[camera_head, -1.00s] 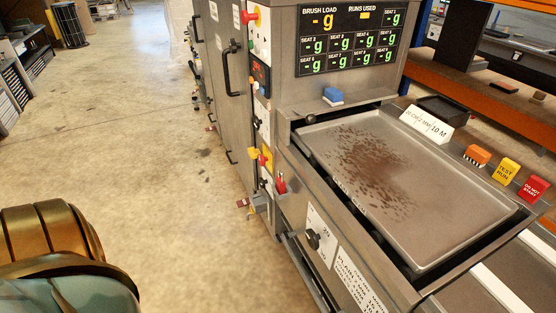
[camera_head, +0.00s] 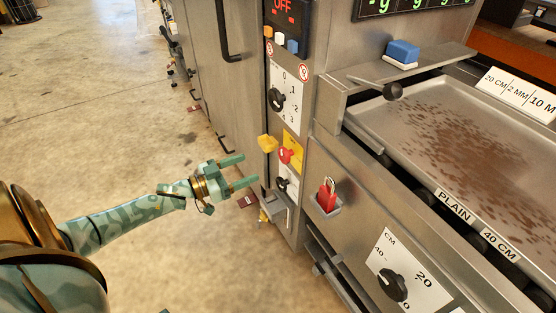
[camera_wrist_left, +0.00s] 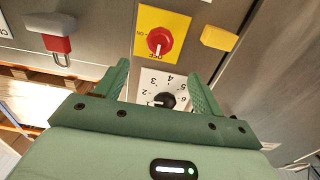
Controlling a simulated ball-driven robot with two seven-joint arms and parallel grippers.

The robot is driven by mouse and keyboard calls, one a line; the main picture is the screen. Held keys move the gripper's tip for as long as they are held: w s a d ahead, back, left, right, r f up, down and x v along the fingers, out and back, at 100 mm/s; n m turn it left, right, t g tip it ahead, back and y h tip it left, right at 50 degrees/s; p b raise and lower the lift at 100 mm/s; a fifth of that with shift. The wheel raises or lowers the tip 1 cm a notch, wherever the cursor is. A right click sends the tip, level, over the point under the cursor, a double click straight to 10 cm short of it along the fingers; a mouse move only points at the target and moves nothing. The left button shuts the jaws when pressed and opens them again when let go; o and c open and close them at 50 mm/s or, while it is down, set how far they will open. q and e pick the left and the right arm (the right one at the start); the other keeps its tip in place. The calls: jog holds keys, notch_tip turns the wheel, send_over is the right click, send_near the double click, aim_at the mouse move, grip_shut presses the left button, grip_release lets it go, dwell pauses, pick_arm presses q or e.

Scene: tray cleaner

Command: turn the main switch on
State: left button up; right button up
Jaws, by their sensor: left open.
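The main switch is a red knob (camera_head: 286,155) on a yellow plate (camera_head: 293,140) on the machine's front panel. In the left wrist view the red knob (camera_wrist_left: 160,41) sits on its yellow plate (camera_wrist_left: 178,22), marked ON and OFF. Its pale mark appears to face OFF. My left gripper (camera_head: 246,170) is open and empty, to the left of the panel and apart from it. In the left wrist view its fingertips (camera_wrist_left: 158,72) are spread, with the knob beyond and between them. My right gripper is not in view.
A yellow block (camera_head: 266,143) juts out left of the switch. A small black dial (camera_head: 281,184) is below, and a larger dial (camera_head: 277,99) above. A red padlock (camera_head: 327,195) hangs to the right. The display (camera_head: 285,14) reads OFF.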

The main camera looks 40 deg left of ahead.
aim_at(281, 155)
pick_arm(q)
jog(key=b+x, duration=0.3)
jog(key=x, duration=0.7)
jog(key=shift+w+d+f, duration=0.1)
jog(key=shift+w+d, duration=0.05)
jog(key=shift+w, duration=0.15)
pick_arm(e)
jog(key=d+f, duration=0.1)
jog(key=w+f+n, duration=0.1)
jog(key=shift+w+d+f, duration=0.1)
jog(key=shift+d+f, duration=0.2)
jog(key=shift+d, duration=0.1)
pick_arm(q)
jog(key=c, duration=1)
